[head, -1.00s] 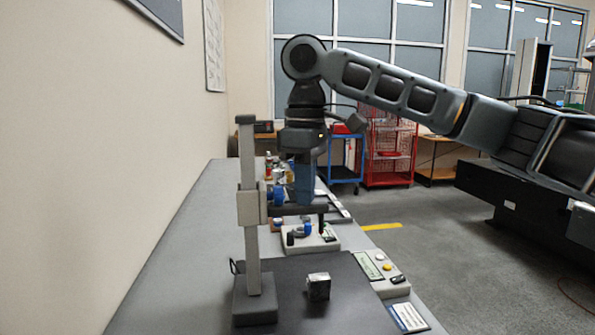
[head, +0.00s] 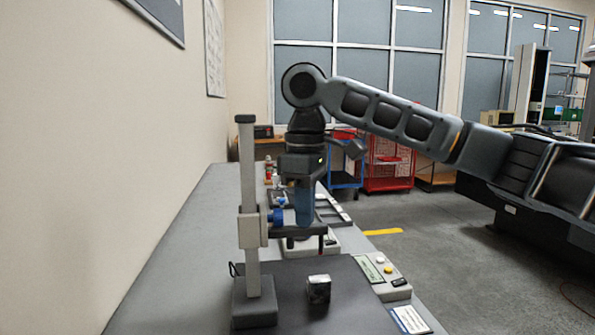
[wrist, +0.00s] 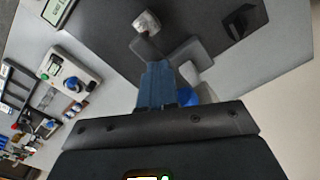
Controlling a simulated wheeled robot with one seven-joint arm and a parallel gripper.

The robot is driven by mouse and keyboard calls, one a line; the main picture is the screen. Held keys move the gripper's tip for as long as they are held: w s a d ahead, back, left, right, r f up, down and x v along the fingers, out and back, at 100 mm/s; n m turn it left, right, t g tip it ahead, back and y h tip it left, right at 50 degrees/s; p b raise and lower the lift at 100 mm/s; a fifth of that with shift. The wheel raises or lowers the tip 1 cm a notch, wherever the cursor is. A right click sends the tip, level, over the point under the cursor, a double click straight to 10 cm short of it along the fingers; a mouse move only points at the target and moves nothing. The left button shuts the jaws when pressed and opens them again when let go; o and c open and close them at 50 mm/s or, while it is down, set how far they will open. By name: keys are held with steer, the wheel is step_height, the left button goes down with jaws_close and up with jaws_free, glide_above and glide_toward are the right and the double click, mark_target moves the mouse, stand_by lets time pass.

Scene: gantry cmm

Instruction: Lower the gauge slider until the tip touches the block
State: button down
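The gauge slider (head: 252,230) is a beige block on an upright column (head: 248,170), with a blue knob (head: 275,216) at its side. A dark horizontal arm (head: 290,232) reaches right from it and ends in a downward tip (head: 321,245). The metallic block (head: 319,289) stands below the tip, with a clear gap between them; it also shows in the wrist view (wrist: 146,21). My gripper (head: 304,222) points down, its blue fingers together and their ends at the top of the arm. In the wrist view my gripper (wrist: 157,72) looks closed; the exact contact is hidden.
The column rises from a dark base (head: 254,303) on a black mat (head: 345,310). A control panel (head: 384,272) with buttons lies to the right. Several fixtures stand behind on the long bench (head: 190,225). A wall runs along the left.

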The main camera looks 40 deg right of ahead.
mark_target(305, 234)
steer(key=shift+f+b, duration=0.55)
steer(key=shift+f, duration=2.05)
steer(key=shift+r, duration=0.1)
step_height(305, 234, up, 7)
steer(key=p, duration=0.7)
stand_by(0.4)
stand_by(0.5)
